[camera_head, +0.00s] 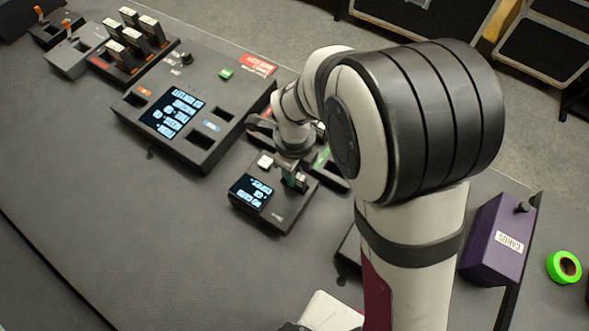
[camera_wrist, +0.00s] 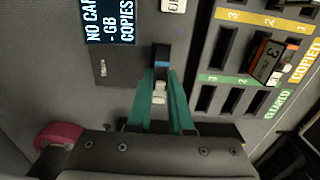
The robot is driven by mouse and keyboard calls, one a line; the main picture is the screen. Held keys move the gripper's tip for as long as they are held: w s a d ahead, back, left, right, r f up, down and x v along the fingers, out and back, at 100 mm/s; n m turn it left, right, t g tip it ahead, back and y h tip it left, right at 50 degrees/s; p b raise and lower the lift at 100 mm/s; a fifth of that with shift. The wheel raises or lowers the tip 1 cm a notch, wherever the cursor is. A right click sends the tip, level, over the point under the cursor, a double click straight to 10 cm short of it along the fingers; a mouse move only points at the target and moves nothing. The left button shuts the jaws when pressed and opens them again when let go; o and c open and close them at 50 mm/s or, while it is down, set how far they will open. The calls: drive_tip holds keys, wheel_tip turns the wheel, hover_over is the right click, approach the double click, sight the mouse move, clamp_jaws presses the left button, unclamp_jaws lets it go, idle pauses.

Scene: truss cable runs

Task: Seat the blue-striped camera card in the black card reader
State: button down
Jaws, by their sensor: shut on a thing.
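The black card reader (camera_head: 283,211) stands on the table in the head view, with a lit screen and a white button on top. In the wrist view its screen (camera_wrist: 108,20) shows "NO CAR", "- GB" and "COPIES", cut off at the edge. My gripper (camera_wrist: 161,78) has green fingers closed on the blue-striped card (camera_wrist: 162,64), whose blue band shows between the tips. In the head view my gripper (camera_head: 296,181) is over the right part of the reader. The card's lower end and the slot are hidden, so I cannot tell how far it is in.
A card tray with yellow and green labelled slots (camera_wrist: 212,78) lies right of the reader; one slot holds an orange-marked card (camera_wrist: 266,62). A large console (camera_head: 190,110) stands behind left. A purple box (camera_head: 497,240) and green tape (camera_head: 564,267) are right. The front-left table is clear.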

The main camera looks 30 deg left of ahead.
drive_tip(key=c, duration=0.7)
unclamp_jaws()
drive_tip(key=shift+c, duration=0.2)
drive_tip(key=shift+o, duration=0.2)
drive_tip(key=shift+o, duration=1.4)
drive_tip(key=shift+r, duration=3.75)
